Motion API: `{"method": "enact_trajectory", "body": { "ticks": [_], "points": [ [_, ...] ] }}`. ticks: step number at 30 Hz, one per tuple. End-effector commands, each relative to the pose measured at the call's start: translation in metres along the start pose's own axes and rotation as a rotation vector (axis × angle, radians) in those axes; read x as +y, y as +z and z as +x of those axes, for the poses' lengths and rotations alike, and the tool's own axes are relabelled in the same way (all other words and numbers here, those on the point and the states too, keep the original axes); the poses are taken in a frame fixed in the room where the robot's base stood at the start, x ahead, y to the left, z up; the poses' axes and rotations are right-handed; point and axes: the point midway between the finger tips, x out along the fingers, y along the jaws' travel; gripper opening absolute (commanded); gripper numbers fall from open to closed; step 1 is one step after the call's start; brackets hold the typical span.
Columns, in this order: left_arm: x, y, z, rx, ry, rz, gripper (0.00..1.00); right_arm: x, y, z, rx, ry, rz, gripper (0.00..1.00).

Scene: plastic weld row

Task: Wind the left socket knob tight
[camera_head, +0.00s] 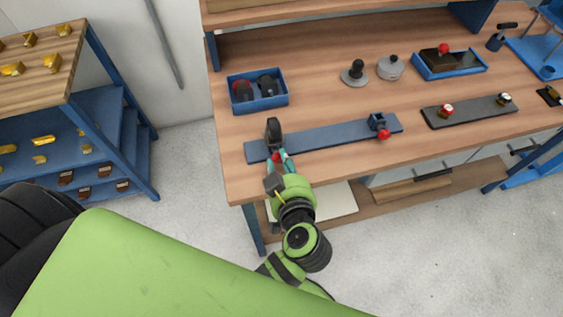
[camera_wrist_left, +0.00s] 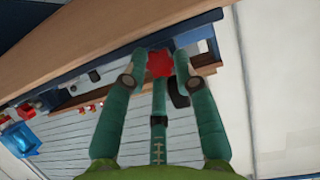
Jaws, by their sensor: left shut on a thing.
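The blue bar (camera_head: 325,137) lies along the front of the bench. A dark socket (camera_head: 272,129) stands at its left end, with a small part of its red knob (camera_head: 276,157) showing on the near side. My left gripper (camera_head: 281,158) reaches up to it from the front and is shut on that knob. In the left wrist view the red knob (camera_wrist_left: 160,63) sits between the teal fingertips. A second socket (camera_head: 377,121) with a red knob (camera_head: 384,134) is at the bar's right end, apart from my gripper. My right gripper is not shown.
A blue bin (camera_head: 257,105) with dark parts stands behind the bar. A dark strip (camera_head: 470,110) with small knobs, a blue tray (camera_head: 448,75) and two round pieces are further right and back. A shelf rack (camera_head: 98,95) stands left of the bench.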

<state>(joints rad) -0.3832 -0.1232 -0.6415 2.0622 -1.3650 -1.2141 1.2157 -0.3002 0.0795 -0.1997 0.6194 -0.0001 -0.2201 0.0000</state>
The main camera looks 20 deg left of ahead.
Motion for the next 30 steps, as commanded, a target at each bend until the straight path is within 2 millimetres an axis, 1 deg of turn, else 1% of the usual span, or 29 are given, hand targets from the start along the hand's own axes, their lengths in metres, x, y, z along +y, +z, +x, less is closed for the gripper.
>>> {"method": "enact_trajectory", "body": {
  "ticks": [1, 2, 3, 21, 26, 30],
  "points": [
    [-0.001, -0.005, 0.001, 0.013, -0.005, -0.004, 0.0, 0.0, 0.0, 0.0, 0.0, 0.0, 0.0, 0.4],
    [-0.001, -0.005, 0.001, 0.013, -0.004, -0.004, 0.37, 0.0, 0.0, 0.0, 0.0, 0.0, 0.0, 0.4],
    [-0.001, -0.005, 0.001, 0.014, -0.005, -0.004, 0.51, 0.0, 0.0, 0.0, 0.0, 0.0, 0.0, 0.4],
    [-0.001, -0.001, 0.001, 0.005, 0.007, -0.017, 0.51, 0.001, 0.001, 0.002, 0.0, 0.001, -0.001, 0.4],
    [-0.003, 0.002, 0.002, 0.008, 0.055, -0.127, 0.51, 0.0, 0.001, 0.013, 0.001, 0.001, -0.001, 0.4],
    [-0.005, 0.003, 0.003, 0.009, 0.129, -0.297, 0.51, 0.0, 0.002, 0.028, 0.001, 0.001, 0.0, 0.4]
  ]
}}
